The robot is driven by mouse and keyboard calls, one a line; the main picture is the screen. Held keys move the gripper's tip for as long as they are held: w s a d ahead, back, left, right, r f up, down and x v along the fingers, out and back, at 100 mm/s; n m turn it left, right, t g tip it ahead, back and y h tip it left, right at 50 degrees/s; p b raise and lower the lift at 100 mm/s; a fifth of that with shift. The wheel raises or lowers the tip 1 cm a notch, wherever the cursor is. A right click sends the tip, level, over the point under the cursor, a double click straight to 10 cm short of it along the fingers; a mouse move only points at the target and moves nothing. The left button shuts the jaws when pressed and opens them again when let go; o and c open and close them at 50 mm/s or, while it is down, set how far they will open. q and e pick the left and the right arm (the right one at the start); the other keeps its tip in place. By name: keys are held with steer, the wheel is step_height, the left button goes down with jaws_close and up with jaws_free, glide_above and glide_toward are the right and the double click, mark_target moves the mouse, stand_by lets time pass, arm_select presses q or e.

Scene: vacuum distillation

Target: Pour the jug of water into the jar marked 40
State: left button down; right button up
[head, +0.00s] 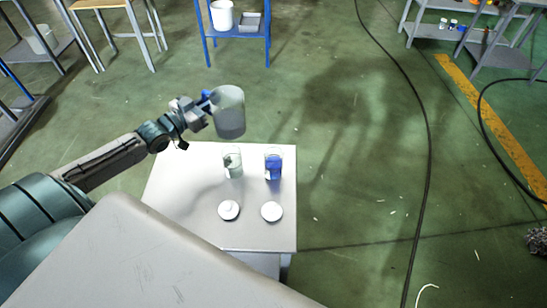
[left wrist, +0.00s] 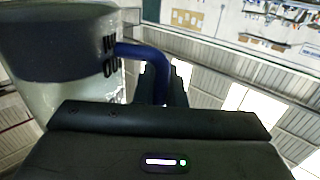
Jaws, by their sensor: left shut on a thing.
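My left gripper (head: 202,108) is shut on the blue handle of the jug (head: 229,112). The jug is a grey, see-through vessel, held upright or nearly so above the far edge of the white table. In the left wrist view the jug (left wrist: 62,50) fills the upper left, and its blue handle (left wrist: 150,58) runs down between the fingers. Two glass jars stand on the table below the jug: a left jar (head: 233,166) with pale greyish contents and a right jar (head: 273,166) with blue contents. I cannot read their markings. My right gripper is not in view.
The white table (head: 180,205) also bears two round white lids (head: 229,210) and (head: 271,212) in front of the jars. A blue-framed stand (head: 238,34) with a white bucket is at the back. A black cable (head: 424,130) lies on the open green floor at right.

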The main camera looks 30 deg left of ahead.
arm_select(q)
steer(key=shift+r+p, duration=4.55)
steer(key=shift+p, duration=0.2)
steer(key=s+d+r+p, duration=0.1)
steer(key=s+d+p, duration=0.5)
steer(key=s+d, duration=0.3)
steer(key=shift+s+d+r, duration=0.3)
steer(key=shift+s+r, duration=0.1)
steer(key=shift+s, duration=1.55)
steer(key=shift+w+a, duration=0.1)
steer(key=shift+w, duration=0.05)
steer(key=shift+w+a+f+b, duration=1.05)
steer(key=shift+w+a, duration=2.5)
steer(key=shift+w, duration=1.25)
steer(key=s+d+f+n+y+b, duration=0.1)
steer(key=d+b, duration=0.3)
steer(key=d, duration=0.4)
steer(key=s+d+f+n+y+b, duration=0.1)
steer(key=s+d+f+y+b, duration=0.1)
steer(key=d, duration=0.6)
steer(key=s+d+f+y+b, duration=0.1)
steer(key=s+d+f+b, duration=0.2)
steer(key=d+b, duration=0.3)
steer(key=d+f, duration=0.1)
steer(key=d, duration=0.1)
steer(key=shift+s+d+f+n+t, duration=0.2)
steer(key=shift+d+n+t, duration=0.1)
steer(key=shift+n, duration=0.1)
